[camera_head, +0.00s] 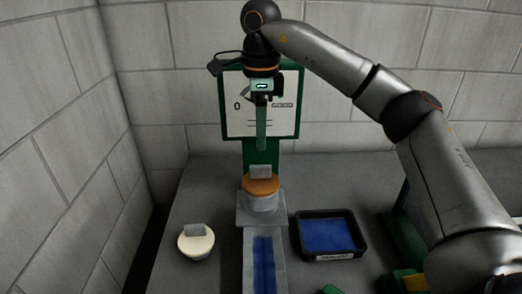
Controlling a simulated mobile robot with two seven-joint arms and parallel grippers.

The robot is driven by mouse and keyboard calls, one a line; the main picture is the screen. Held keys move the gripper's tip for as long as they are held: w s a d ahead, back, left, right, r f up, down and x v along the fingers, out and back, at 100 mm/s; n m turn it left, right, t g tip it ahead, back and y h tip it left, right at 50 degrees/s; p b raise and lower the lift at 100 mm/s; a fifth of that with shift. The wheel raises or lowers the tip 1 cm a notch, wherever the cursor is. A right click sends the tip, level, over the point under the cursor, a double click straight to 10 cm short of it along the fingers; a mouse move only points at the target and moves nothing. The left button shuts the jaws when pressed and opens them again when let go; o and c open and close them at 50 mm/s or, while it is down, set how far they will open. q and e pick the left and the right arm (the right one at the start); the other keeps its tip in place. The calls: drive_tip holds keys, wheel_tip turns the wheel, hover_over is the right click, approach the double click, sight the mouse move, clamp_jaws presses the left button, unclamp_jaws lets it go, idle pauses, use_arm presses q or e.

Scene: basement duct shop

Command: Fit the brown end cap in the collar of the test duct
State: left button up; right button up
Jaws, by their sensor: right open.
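The brown end cap (262,187) sits at the top of the grey collar (262,204) of the test duct (250,262), with its grey grip tab (261,171) pointing up. It looks about level; I cannot tell how deep it sits. My right gripper (261,145) is open and empty above the cap, pointing down, with a gap between its fingertips and the tab. My left gripper is not in view.
A cream cap (195,246) with a grey tab lies on the grey table at the left. A black tray (332,254) with a blue floor stands at the right. A green-framed panel (233,125) stands behind the duct. Green and yellow pieces lie at lower right.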

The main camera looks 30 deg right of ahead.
drive_tip(key=shift+r+p, duration=0.45)
drive_tip(key=shift+r, duration=1.45)
